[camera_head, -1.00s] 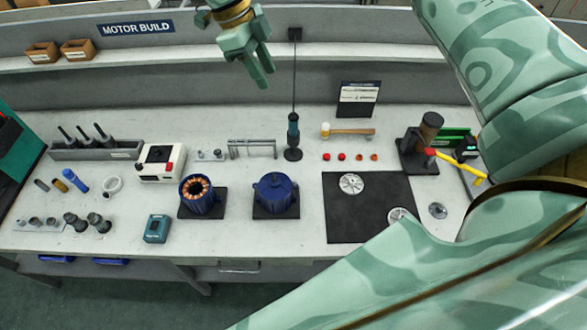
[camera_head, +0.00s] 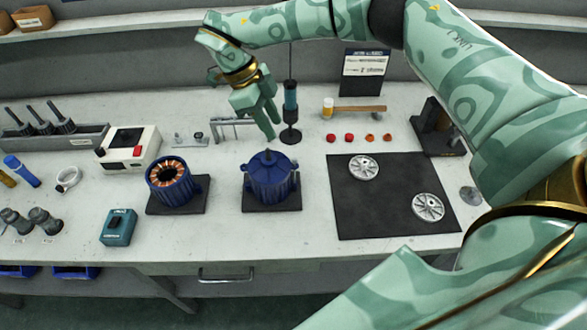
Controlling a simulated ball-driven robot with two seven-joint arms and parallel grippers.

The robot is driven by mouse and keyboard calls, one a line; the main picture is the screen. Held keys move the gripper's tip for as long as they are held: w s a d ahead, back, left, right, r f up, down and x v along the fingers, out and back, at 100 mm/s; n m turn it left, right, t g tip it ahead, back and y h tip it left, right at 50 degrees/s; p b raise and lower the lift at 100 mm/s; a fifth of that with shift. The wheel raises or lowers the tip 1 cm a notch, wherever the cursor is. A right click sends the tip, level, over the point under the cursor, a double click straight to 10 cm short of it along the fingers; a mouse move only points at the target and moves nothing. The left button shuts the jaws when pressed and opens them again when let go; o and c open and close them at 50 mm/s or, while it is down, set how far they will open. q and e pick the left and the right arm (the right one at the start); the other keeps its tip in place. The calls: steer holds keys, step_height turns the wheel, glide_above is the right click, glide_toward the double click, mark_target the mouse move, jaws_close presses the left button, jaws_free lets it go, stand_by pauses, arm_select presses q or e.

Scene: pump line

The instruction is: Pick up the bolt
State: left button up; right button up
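I cannot pick out the bolt for certain. Small grey metal parts (camera_head: 190,139) on a pale plate at the back of the bench may include it, but they are too small to tell. My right gripper (camera_head: 271,122) points down above the back of the bench, behind the blue motor housing and just left of the screwdriver in its stand. Its fingers look apart, with nothing seen between them. My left gripper is not in view.
The blue motor housing (camera_head: 268,178) stands in front of my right gripper. The upright screwdriver (camera_head: 290,98) is close on its right and a metal rack (camera_head: 228,127) on its left. A copper-wound stator (camera_head: 172,180) and black mat (camera_head: 385,215) stand nearby. Front bench is partly clear.

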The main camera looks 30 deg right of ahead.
steer(key=x, duration=0.6)
steer(key=shift+w+b, duration=0.1)
steer(key=shift+b, duration=0.2)
steer(key=b+x, duration=0.1)
steer(key=x, duration=0.4)
steer(key=shift+d+f, duration=0.1)
steer(key=shift+f, duration=0.15)
steer(key=shift+r, duration=0.1)
jaws_close()
